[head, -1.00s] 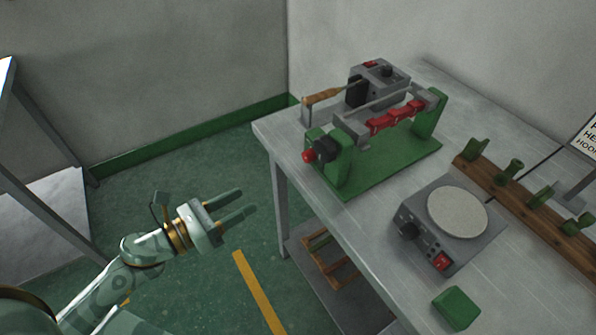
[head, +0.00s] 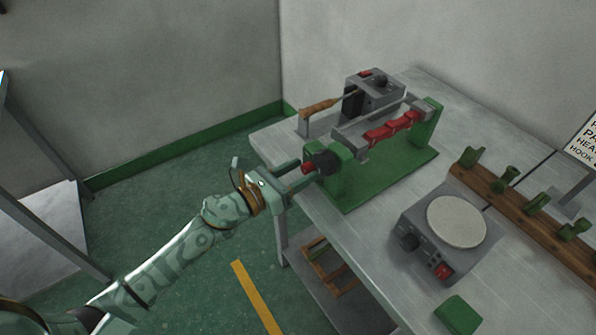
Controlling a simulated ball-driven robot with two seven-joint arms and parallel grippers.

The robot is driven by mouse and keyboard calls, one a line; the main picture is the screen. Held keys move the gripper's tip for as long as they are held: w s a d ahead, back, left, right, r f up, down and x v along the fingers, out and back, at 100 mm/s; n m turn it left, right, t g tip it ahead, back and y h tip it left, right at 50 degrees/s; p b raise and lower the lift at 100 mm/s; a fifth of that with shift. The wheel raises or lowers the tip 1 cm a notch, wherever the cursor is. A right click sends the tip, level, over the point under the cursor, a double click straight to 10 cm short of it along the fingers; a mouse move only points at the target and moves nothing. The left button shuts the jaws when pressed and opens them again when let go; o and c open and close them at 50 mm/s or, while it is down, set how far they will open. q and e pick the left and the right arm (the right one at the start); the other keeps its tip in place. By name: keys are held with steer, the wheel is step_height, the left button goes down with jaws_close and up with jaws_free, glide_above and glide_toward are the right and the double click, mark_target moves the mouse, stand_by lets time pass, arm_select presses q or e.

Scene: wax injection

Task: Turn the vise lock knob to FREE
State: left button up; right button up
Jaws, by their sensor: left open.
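The vise has a green stand (head: 376,185) with two uprights and a grey bar carrying several red pieces (head: 393,127). At the near left end of the vise are a black round knob (head: 326,161) and a smaller red knob (head: 308,167). I cannot read any FREE mark on them. My left gripper (head: 305,178) is open, its fingers pointing right at the red knob just past the table's left edge. The fingertips overlap the knob area, and I cannot tell whether they touch it. My right gripper is out of view.
A grey box (head: 378,84) and a wooden-handled tool (head: 319,108) stand behind the vise. A hot plate (head: 457,222), a green block (head: 459,315) and a wooden rack (head: 528,218) with green pieces are to the right on the metal table (head: 330,222).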

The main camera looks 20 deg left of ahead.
arm_select(q)
steer(key=shift+c, duration=0.9)
steer(key=c, duration=0.8)
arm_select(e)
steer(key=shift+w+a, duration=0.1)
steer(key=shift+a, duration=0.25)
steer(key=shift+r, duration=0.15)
arm_select(q)
steer(key=n+p, duration=0.1)
steer(key=n, duration=0.1)
steer(key=shift+r+n+p, duration=0.15)
steer(key=shift+n+p, duration=0.15)
steer(key=shift+n, duration=0.1)
steer(key=n+p, duration=0.2)
steer(key=n, duration=0.3)
steer(key=shift+w+g+p, duration=0.1)
steer(key=shift+g+p, duration=0.2)
steer(key=shift+p, duration=0.05)
steer(key=n+p, duration=0.2)
steer(key=n, duration=0.3)
steer(key=shift+a+n, duration=0.1)
steer(key=shift+n, duration=0.2)
steer(key=shift+f+n+p, duration=0.2)
steer(key=shift+n+p, duration=0.75)
steer(key=shift+n, duration=0.95)
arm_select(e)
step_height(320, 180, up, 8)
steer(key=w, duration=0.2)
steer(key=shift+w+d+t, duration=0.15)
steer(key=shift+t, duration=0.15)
